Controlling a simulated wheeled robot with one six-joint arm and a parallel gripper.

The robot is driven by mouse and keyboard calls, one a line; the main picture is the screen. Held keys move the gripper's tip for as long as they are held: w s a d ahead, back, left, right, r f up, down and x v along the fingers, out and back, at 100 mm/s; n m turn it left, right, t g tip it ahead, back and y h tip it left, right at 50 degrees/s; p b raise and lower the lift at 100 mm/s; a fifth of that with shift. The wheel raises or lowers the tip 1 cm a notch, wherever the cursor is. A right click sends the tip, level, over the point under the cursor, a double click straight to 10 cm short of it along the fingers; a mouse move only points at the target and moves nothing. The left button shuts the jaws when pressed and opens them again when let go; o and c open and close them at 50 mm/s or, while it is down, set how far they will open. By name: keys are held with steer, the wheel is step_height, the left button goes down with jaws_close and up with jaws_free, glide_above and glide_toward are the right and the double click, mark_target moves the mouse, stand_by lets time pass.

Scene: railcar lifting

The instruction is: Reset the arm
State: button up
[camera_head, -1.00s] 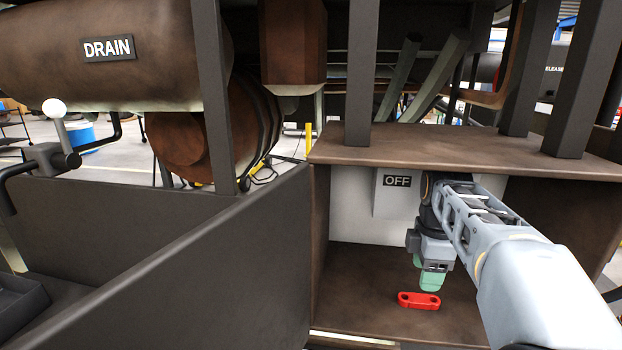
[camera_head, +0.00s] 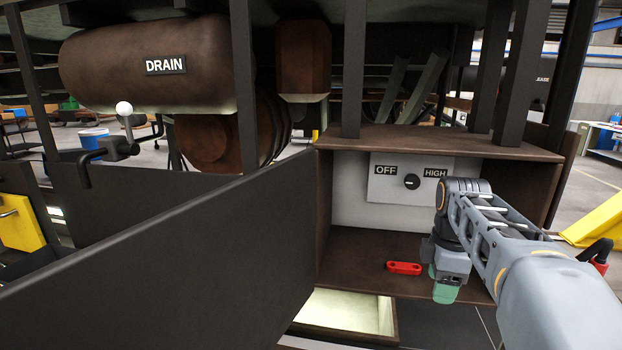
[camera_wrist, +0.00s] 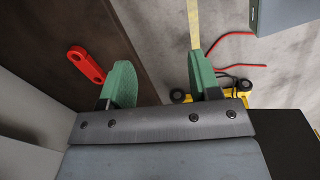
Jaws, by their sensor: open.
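My gripper (camera_head: 446,288) hangs at the front right of the open brown box (camera_head: 350,252), with its green fingers pointing down. In the wrist view my gripper (camera_wrist: 165,88) has its two green fingers apart with nothing between them. A red link-shaped piece (camera_head: 404,268) lies on the box floor, left of my gripper and apart from it. The red piece also shows in the wrist view (camera_wrist: 86,65), left of the left finger. My arm reaches in from the lower right.
A switch panel marked OFF and HIGH (camera_head: 411,181) is on the box's back wall. A dark open door (camera_head: 190,270) fills the lower left. A tank marked DRAIN (camera_head: 150,75) and a white-knobbed lever (camera_head: 124,125) are at left. Yellow equipment (camera_head: 598,222) stands at right.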

steer(key=s+a+f+m+t, duration=0.3)
steer(key=s+a+f+m, duration=0.6)
steer(key=f+m, duration=0.3)
steer(key=s+m, duration=0.1)
steer(key=m, duration=0.1)
steer(key=shift+m+t, duration=0.3)
stand_by(1.2)
